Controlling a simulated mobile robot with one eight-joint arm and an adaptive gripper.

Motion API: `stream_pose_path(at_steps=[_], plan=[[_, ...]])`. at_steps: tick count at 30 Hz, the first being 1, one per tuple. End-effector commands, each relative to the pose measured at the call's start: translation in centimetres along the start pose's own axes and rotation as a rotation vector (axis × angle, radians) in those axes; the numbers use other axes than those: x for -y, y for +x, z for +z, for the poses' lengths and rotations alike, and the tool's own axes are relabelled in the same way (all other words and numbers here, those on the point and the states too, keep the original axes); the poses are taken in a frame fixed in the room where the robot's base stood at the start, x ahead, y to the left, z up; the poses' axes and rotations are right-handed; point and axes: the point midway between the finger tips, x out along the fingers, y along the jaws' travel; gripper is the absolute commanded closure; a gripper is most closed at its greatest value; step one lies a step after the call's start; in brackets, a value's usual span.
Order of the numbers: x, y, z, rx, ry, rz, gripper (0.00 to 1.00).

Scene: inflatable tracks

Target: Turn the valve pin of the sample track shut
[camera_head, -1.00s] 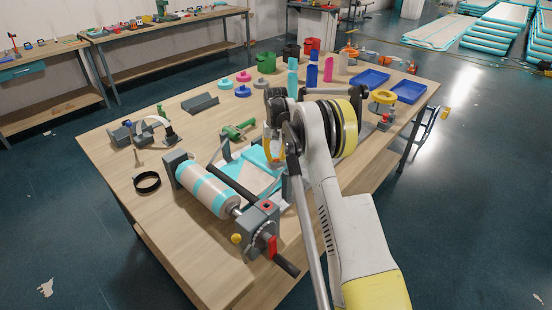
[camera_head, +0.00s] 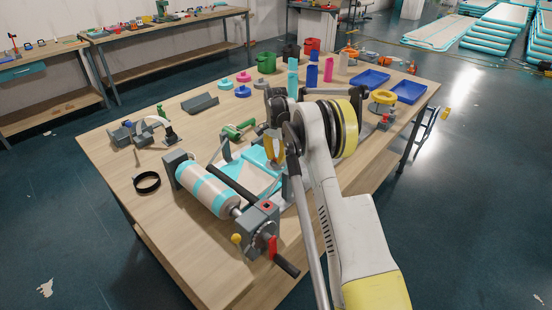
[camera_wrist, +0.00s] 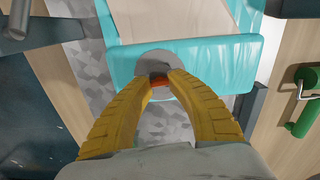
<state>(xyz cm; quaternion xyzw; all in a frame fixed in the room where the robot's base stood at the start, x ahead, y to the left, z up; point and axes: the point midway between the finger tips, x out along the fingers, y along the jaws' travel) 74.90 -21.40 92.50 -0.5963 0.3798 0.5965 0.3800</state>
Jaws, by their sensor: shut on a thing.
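The sample track (camera_wrist: 215,62) is teal with a pale top. In the wrist view it runs away from me, with a round grey valve base (camera_wrist: 150,60) on its near end. In the head view its flat part (camera_head: 225,172) lies behind the roller, partly hidden by a dark bar. My gripper (camera_wrist: 159,78) has its yellow fingers closed together over the grey base. In the head view my gripper (camera_head: 274,150) is above the track's right end, partly hidden by my arm.
A roller with wound teal-and-cream track (camera_head: 207,190) and a crank (camera_head: 286,265) stands at the table's front. A green-handled tool (camera_head: 238,130) lies near my gripper. A black ring (camera_head: 147,182) lies at left. Cups, bottles and blue trays (camera_head: 373,79) stand at the back.

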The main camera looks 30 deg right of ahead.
Motion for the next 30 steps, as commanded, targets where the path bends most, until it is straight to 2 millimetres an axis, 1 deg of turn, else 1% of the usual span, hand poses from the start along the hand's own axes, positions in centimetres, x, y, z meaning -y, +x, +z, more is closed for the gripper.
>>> stream_pose_path(at_steps=[9, 23, 24, 26, 30], plan=[[0.04, 0.0, 0.12, 0.002, 0.091, 0.0, 1.0], [0.04, 0.01, 0.12, 0.002, 0.103, 0.0, 1.0], [0.04, 0.01, 0.12, 0.002, 0.103, 0.0, 0.72], [0.04, 0.01, 0.11, 0.002, 0.103, 0.0, 0.54], [0.02, 0.0, 0.07, 0.001, 0.103, 0.0, 0.53]])
